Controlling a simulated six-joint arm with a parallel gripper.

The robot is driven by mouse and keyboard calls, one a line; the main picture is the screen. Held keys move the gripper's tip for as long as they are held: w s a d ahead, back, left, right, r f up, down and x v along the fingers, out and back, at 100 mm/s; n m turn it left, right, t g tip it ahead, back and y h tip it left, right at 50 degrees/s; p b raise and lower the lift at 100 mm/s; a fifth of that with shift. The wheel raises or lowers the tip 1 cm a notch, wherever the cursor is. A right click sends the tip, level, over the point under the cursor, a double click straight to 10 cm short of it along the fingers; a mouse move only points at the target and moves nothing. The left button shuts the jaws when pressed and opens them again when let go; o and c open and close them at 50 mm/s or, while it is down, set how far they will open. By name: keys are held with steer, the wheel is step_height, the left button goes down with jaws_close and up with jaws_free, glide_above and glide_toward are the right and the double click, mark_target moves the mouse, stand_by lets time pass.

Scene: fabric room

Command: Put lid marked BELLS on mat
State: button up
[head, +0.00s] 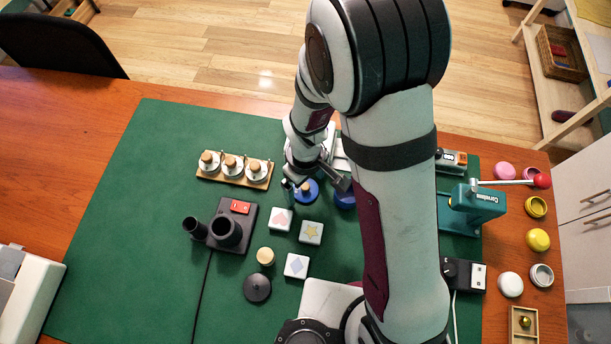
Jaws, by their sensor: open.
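No lid with readable BELLS lettering shows in the head view. A blue disc with a wooden knob (306,193) lies on the green mat (150,230), under my gripper (315,183). My gripper is open, its fingers close about the knob; I cannot tell whether they touch it. A second blue round thing (344,200) is to the right, partly hidden by my arm. A dark round lid with a knob (257,288) lies lower on the mat. I cannot tell which of these carries the BELLS mark.
Three knobbed cylinders stand on a wooden rack (233,176). A black device with two tubes (225,228), white picture tiles (281,218) and a small wooden-topped cylinder (265,257) are nearby. A teal lever device (470,207) and several coloured round pieces (537,239) are right. The mat's left side is clear.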

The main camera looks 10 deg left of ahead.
mark_target(305, 186)
step_height(305, 186, up, 12)
steer(key=s+d+r+m+y, duration=0.1)
steer(key=s+d+r+m, duration=0.7)
steer(key=s+d+m, duration=0.4)
steer(key=s+m, duration=0.1)
steer(key=m, duration=0.3)
steer(key=shift+d+r+m+y, duration=0.4)
